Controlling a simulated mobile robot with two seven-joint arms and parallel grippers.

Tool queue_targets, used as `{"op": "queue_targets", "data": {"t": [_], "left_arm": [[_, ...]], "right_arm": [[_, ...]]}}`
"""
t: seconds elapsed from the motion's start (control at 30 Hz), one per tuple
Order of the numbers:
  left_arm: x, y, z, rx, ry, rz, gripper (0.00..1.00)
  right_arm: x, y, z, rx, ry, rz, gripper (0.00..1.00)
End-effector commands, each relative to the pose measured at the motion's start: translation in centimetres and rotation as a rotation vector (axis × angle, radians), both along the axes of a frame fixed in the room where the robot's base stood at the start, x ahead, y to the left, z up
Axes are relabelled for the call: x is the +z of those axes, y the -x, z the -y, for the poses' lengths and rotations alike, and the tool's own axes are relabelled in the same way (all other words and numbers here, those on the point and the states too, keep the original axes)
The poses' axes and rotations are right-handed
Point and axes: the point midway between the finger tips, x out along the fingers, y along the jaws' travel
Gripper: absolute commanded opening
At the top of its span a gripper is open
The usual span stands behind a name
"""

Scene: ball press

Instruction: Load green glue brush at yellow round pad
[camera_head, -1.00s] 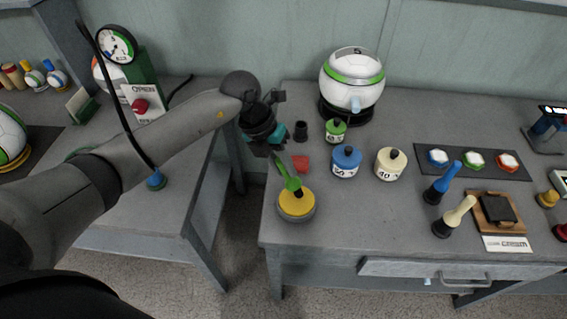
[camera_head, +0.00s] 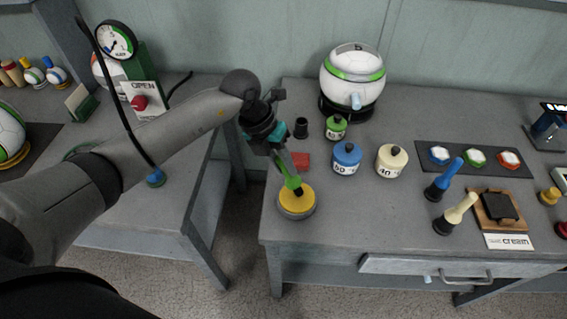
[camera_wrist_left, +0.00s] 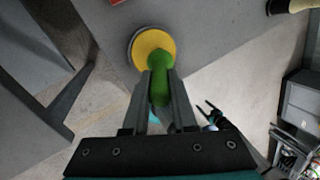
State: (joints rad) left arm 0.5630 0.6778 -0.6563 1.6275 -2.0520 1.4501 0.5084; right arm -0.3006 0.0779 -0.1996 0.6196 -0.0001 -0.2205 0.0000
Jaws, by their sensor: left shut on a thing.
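The green glue brush (camera_head: 291,181) stands tilted in the head view, its dark tip down at the yellow round pad (camera_head: 306,202). The pad sits in a grey round base near the left front corner of the right-hand table. My left gripper (camera_head: 283,164) is shut on the green brush's handle from above. In the left wrist view the brush (camera_wrist_left: 159,86) lies between the two fingers, with its head over the lower part of the yellow pad (camera_wrist_left: 148,47). The brush head hides where its tip meets the pad.
Beside the arm are a red block (camera_head: 300,160), a black cup (camera_head: 301,128), and green (camera_head: 336,128), blue (camera_head: 347,160) and cream (camera_head: 391,160) pots. Blue (camera_head: 441,184) and cream (camera_head: 454,215) brushes stand at right. A gap separates the two tables. The front middle of the right-hand table is clear.

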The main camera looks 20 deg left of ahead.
Motion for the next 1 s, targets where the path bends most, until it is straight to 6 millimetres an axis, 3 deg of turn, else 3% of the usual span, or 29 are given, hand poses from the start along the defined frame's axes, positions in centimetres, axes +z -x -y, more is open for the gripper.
{"op": "queue_targets", "data": {"t": [1.0], "left_arm": [[-0.89, 0.01, -0.03, 0.0, -0.001, 0.0, 0.0]], "right_arm": [[-0.62, 0.0, -0.01, 0.001, 0.0, 0.0, 0.68]]}}
